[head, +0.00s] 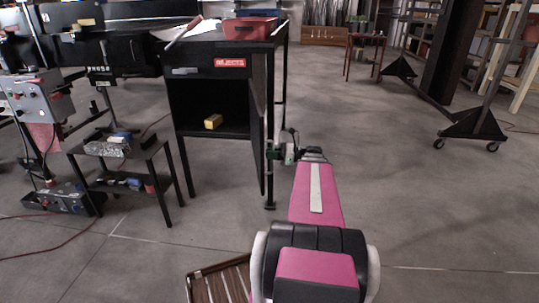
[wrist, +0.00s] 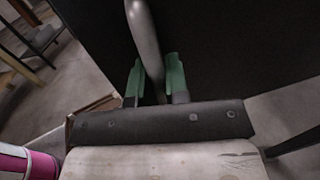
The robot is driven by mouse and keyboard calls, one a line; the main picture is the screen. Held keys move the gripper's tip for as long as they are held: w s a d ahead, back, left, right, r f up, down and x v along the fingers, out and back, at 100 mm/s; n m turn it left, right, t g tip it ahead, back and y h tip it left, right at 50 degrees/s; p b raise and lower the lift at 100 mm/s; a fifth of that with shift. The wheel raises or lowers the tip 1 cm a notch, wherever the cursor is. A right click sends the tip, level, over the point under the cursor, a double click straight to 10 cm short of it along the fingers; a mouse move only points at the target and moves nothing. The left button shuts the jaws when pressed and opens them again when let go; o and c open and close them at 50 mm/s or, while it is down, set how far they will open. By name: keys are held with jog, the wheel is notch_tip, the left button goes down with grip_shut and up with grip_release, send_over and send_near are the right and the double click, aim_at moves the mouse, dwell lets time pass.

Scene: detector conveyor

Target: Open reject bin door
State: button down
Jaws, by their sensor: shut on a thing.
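The reject bin (head: 200,70) is a black cabinet with a red "REJECTS" label (head: 230,62). Its door (head: 256,130) stands swung open at the right side of the opening, seen nearly edge-on in the head view. A yellow block (head: 213,121) lies inside on the bin floor. My gripper (head: 281,152) is at the outer side of the door. In the wrist view, its green fingertips (wrist: 155,78) are closed around the grey curved door handle (wrist: 143,35), against the black door panel (wrist: 225,45).
A red tray (head: 250,29) sits on top of the bin. A small black table (head: 120,150) with tools stands to the left. The floor to the right is clear up to a wheeled stand (head: 475,125).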

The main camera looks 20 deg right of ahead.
jog(key=shift+s+a, duration=0.1)
jog(key=shift+s, duration=0.1)
jog(key=c, duration=1.2)
grip_release()
jog(key=shift+o, duration=0.2)
jog(key=shift+d, duration=0.2)
jog(key=shift+d, duration=0.25)
jog(key=v, duration=1)
jog(key=shift+s, duration=0.2)
